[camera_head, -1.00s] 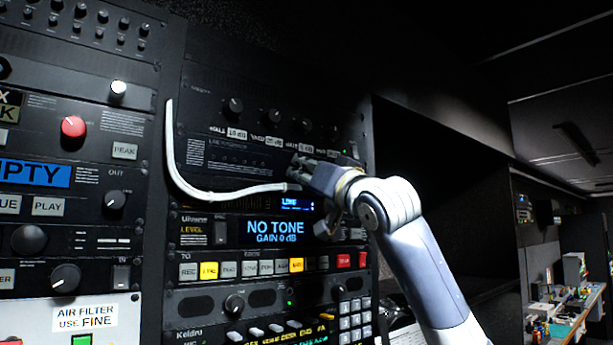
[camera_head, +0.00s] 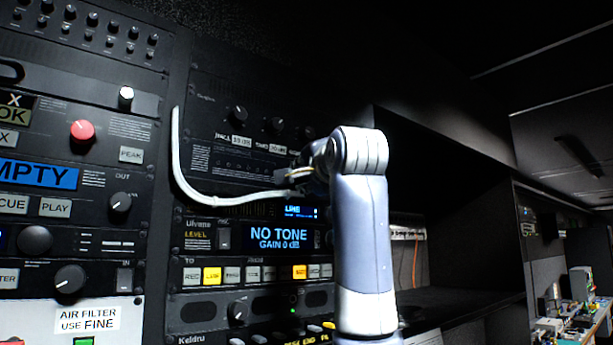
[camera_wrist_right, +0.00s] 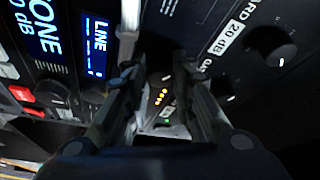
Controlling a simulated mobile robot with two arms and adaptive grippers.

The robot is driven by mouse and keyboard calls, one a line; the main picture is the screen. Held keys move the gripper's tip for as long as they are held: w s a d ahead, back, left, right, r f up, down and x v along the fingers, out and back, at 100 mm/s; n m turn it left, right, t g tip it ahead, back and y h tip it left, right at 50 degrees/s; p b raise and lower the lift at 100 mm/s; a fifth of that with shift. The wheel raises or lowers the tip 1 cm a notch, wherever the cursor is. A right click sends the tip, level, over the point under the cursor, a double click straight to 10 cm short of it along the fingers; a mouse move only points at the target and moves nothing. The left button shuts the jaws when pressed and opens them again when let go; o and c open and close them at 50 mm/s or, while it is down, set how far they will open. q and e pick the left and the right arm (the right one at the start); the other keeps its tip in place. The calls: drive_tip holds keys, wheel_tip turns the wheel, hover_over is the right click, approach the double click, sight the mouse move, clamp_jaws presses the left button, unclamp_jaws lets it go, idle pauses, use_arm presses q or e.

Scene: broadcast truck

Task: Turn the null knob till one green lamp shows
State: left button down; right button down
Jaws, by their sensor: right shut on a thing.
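My right gripper (camera_head: 292,178) reaches the dark rack panel just above the small blue LINE display (camera_head: 300,211). In the right wrist view its two fingers (camera_wrist_right: 158,62) are closed on a dark knob (camera_wrist_right: 155,47), apparently the null knob, mostly hidden by the fingers and by my arm in the head view. Between the fingers several orange lamps (camera_wrist_right: 159,97) are lit in a short row, with one small green lamp (camera_wrist_right: 168,122) beyond them; whether it belongs to that row I cannot tell. My left gripper is not in view.
The NO TONE display (camera_head: 279,238) is below. A row of gain knobs (camera_wrist_right: 271,47) lies close by. An open dark bay (camera_head: 440,200) is to the right.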

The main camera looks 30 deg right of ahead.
drive_tip(key=shift+r+m+g+p, duration=0.15)
drive_tip(key=shift+m+g+p, duration=0.55)
drive_tip(key=shift+m, duration=0.8)
drive_tip(key=shift+r+m+g+p, duration=0.1)
drive_tip(key=shift+m+g+p, duration=0.55)
drive_tip(key=shift+m, duration=0.85)
drive_tip(key=shift+f, duration=0.1)
drive_tip(key=c, duration=1.3)
unclamp_jaws()
drive_tip(key=shift+c, duration=0.2)
drive_tip(key=shift+d, duration=0.15)
drive_tip(key=shift+s, duration=0.1)
drive_tip(key=v, duration=1.2)
